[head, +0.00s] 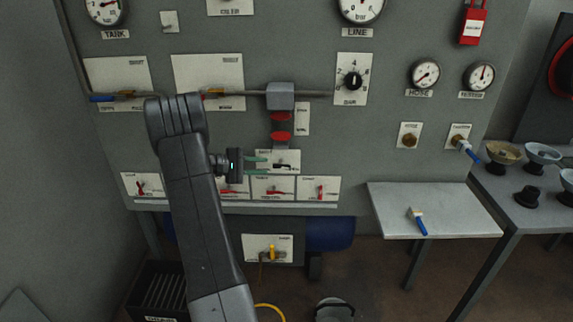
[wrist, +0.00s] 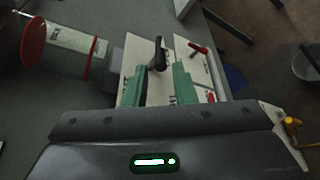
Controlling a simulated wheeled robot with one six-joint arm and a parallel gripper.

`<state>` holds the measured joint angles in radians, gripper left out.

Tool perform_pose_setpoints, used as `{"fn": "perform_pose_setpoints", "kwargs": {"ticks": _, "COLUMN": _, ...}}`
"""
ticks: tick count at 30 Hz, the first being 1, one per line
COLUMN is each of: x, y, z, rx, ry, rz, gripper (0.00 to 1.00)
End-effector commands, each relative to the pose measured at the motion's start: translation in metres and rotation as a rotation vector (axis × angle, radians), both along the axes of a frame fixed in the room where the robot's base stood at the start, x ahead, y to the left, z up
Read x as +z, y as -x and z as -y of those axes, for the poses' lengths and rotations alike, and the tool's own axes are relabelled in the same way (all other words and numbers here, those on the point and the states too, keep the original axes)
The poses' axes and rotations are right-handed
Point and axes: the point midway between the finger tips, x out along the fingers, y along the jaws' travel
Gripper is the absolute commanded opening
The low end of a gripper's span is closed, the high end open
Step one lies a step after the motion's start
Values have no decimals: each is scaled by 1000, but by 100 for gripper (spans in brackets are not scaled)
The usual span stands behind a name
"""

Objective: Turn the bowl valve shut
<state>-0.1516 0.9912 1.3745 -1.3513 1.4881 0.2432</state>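My gripper (head: 260,165) is in front of the panel, its two green fingers apart and nothing between the tips. Just to its right, a white plate (head: 292,155) carries a black lever handle (head: 284,166) that looks roughly level in the head view. In the wrist view the black handle (wrist: 157,52) stands out from its plate (wrist: 134,62), a little beyond and between the open fingertips (wrist: 160,75). Contact with the handle does not show. The plate labels are too small to read, so I cannot tell which valve is marked bowl.
Red-handled valves (head: 272,191) line the row below. Two red discs (head: 281,136) hang under a grey block (head: 281,96) just above my gripper. A shelf (head: 432,210) at right holds a blue-handled piece (head: 419,222). A yellow-handled valve (head: 271,251) sits lower down.

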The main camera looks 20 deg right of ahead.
Motion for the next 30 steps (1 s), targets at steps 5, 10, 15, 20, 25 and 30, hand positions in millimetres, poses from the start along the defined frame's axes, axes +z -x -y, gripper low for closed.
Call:
{"fn": "perform_pose_setpoints", "kwargs": {"ticks": 5, "x": -8, "y": -1, "z": 41, "rx": -5, "ry": -1, "rz": -1, "gripper": 24}}
{"fn": "perform_pose_setpoints", "kwargs": {"ticks": 10, "x": -14, "y": -3, "z": 70, "rx": -3, "ry": -1, "rz": -1, "gripper": 24}}
{"fn": "perform_pose_setpoints", "kwargs": {"ticks": 15, "x": -19, "y": -4, "z": 87, "rx": -2, "ry": -1, "rz": 0, "gripper": 24}}
{"fn": "perform_pose_setpoints", "kwargs": {"ticks": 20, "x": -20, "y": -4, "z": 92, "rx": -1, "ry": -1, "rz": 0, "gripper": 24}}
{"fn": "perform_pose_setpoints", "kwargs": {"ticks": 25, "x": -20, "y": -4, "z": 92, "rx": 0, "ry": -1, "rz": 1, "gripper": 24}}
{"fn": "perform_pose_setpoints", "kwargs": {"ticks": 30, "x": -20, "y": -4, "z": 92, "rx": 0, "ry": -2, "rz": 0, "gripper": 1}}
